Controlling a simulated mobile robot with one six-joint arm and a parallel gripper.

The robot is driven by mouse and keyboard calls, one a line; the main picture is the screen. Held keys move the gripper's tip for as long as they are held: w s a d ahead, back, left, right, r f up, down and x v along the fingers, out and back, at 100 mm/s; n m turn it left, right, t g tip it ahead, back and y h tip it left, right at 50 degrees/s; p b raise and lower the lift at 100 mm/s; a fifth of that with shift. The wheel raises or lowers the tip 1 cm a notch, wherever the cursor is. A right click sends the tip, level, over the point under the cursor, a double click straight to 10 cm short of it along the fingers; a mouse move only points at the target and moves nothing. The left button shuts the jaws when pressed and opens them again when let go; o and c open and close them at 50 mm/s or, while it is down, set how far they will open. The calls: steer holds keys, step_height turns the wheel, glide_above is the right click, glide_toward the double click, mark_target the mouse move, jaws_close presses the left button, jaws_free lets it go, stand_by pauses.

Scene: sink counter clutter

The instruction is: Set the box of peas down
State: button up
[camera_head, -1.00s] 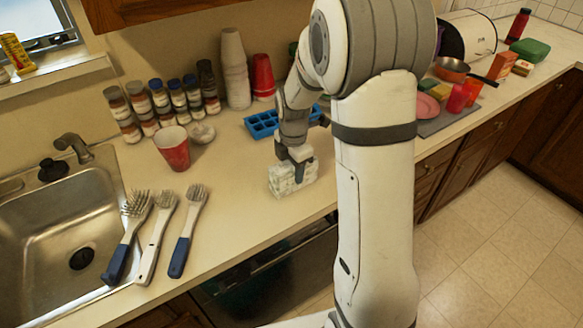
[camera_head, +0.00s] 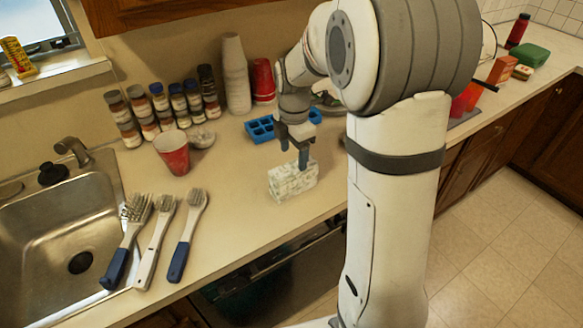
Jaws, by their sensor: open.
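The box of peas (camera_head: 291,182) is a small pale, mottled box. It rests on the counter near the front edge, right of the brushes. My gripper (camera_head: 294,158) is open above the box, its fingers pointing down. One fingertip overlaps the far top edge of the box in the picture; I cannot tell whether it touches. The fingers hold nothing.
A blue ice tray (camera_head: 262,129) lies just behind the gripper. A red cup (camera_head: 173,153) and several spice jars (camera_head: 160,98) stand to the left. Several brushes (camera_head: 186,236) lie beside the sink (camera_head: 60,235). Counter between brushes and box is clear.

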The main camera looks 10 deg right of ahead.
steer(key=s+r+m+t, duration=0.2)
steer(key=s+r+m, duration=0.6)
steer(key=s+m, duration=0.2)
steer(key=s+f+m+t, duration=0.1)
steer(key=s+m, duration=1)
steer(key=shift+s+a+m, duration=0.25)
steer(key=shift+s+m, duration=0.05)
steer(key=shift+w+f, duration=0.1)
